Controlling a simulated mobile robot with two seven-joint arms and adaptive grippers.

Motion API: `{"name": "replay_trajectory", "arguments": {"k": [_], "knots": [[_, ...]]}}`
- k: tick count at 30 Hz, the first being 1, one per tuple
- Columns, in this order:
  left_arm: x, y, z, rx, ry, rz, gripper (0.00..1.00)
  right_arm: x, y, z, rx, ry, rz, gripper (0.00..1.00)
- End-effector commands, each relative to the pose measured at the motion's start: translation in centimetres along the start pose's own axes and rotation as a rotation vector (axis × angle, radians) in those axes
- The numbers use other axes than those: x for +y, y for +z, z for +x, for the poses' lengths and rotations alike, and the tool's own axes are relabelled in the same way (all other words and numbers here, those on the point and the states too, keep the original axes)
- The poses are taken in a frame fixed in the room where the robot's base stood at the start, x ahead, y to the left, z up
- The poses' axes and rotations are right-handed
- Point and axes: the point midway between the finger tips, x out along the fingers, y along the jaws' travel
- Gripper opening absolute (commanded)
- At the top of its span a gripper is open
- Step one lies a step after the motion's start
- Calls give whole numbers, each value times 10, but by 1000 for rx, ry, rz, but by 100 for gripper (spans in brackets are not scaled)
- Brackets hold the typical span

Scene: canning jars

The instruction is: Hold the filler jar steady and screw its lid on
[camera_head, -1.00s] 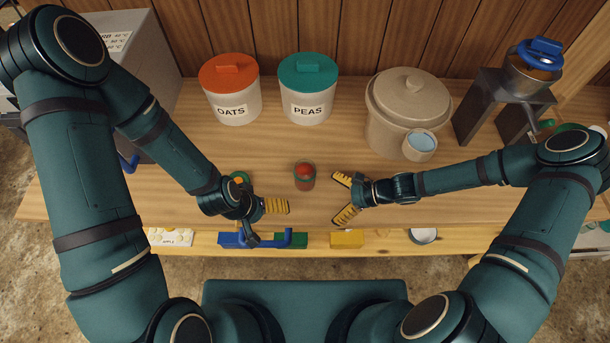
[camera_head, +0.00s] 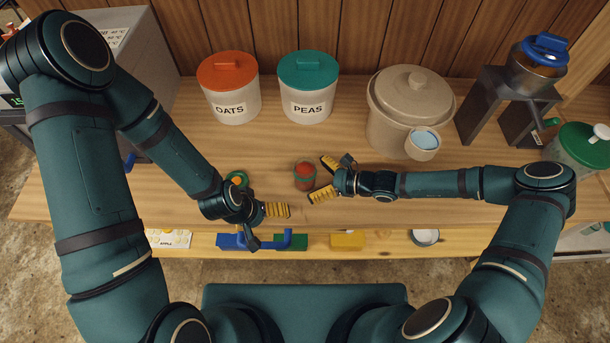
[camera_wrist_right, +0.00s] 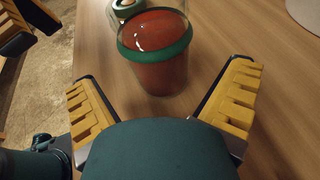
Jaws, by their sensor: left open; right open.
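A clear glass jar with red contents (camera_head: 304,177) stands upright on the worktop; I take it for the filler jar. My left gripper (camera_head: 277,210) is open and low, left and in front of the jar. A small green-rimmed round item (camera_head: 238,178) lies beside the left wrist. I cannot tell which item is the lid.
Oats (camera_head: 230,100) and peas (camera_head: 306,100) canisters stand at the back. A beige crock (camera_head: 410,95) with a small cup (camera_head: 423,143) stands back right. A grinder (camera_head: 535,70) and green-lidded jar (camera_head: 580,150) are further right. A lower ledge holds a blue-handled item (camera_head: 240,241).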

Motion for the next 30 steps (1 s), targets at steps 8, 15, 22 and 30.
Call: {"name": "replay_trajectory", "arguments": {"k": [8, 15, 22, 30], "knots": [[0, 0, 2, 0, 0, 1, 100, 0, 0, 21, 0, 0, 0, 100], [0, 0, 2, 0, 0, 1, 100, 0, 0, 23, 1, 0, 0, 100], [0, 0, 2, 0, 0, 1, 100, 0, 0, 23, 1, 0, 0, 58], [0, 0, 2, 0, 0, 1, 100, 0, 0, 23, 1, 0, 0, 31]]}}
